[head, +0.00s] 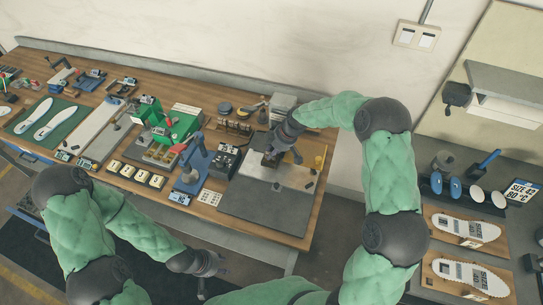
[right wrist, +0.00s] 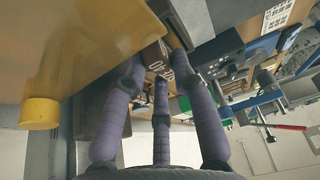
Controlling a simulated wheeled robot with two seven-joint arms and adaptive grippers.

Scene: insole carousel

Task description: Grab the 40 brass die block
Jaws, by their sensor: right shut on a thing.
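My right gripper (head: 283,152) reaches down over the dark grey mat at the right end of the workbench. In the right wrist view its purple fingers (right wrist: 157,64) are closed around a small brown block (right wrist: 152,54) with white digits on its face. The digits look like a 40 seen turned over. Part of the block is hidden behind the fingers. In the head view the block is too small and covered to make out clearly. My left gripper (head: 212,264) hangs low in front of the bench, away from it. Its fingers are too small to read.
A dark grey mat (head: 262,210) covers the bench's right end. A yellow cylinder (head: 318,161) stands near the right edge and shows close by in the wrist view (right wrist: 40,112). A blue press (head: 192,168) and a black box (head: 225,160) stand left of the mat.

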